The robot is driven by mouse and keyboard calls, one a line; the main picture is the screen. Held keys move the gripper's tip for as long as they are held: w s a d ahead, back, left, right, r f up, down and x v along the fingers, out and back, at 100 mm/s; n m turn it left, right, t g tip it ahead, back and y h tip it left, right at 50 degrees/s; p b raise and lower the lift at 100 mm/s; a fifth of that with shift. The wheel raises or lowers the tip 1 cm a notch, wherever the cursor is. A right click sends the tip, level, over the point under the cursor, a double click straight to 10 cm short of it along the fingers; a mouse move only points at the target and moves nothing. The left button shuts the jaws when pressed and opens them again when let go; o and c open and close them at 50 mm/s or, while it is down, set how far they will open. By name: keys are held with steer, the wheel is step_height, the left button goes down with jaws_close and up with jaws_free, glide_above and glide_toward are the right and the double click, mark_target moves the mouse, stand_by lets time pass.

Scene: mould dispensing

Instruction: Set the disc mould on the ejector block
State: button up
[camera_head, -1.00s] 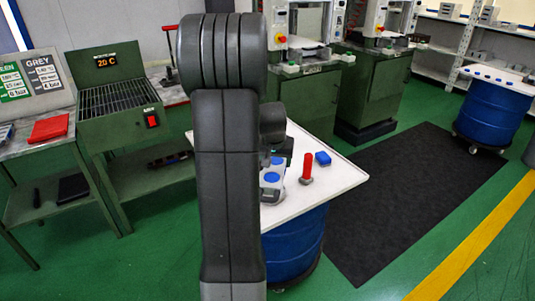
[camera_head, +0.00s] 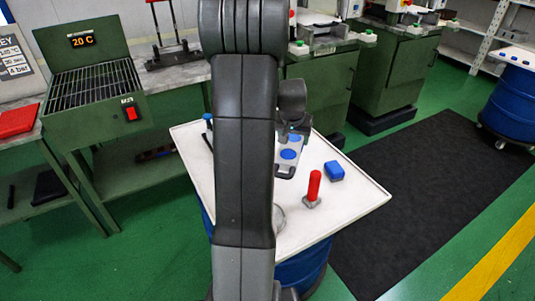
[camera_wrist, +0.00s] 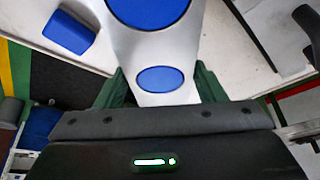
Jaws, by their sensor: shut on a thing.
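The disc mould (camera_head: 289,147) is a silver-grey plate with blue round discs in it. My gripper (camera_wrist: 160,88) is shut on its narrow end, with a green finger on each side. In the wrist view the mould (camera_wrist: 187,45) runs away from the fingers and shows two blue discs. In the head view it is over the white table, partly behind my arm; whether it touches the table is unclear. I cannot surely pick out the ejector block.
The white table top (camera_head: 355,205) stands on a blue drum. A red-handled tool (camera_head: 314,187) stands near its front right. A round grey rim (camera_head: 280,218) shows partly behind my arm. A green grill unit (camera_head: 95,85) is at the left; green machines (camera_head: 320,85) stand behind.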

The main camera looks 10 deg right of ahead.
steer(key=shift+w+f, duration=0.2)
steer(key=shift+f, duration=0.3)
steer(key=shift+w+d+f+b, duration=0.1)
steer(key=shift+f+b, duration=0.3)
steer(key=shift+f, duration=4.6)
steer(key=shift+f, duration=0.2)
steer(key=o, duration=1.6)
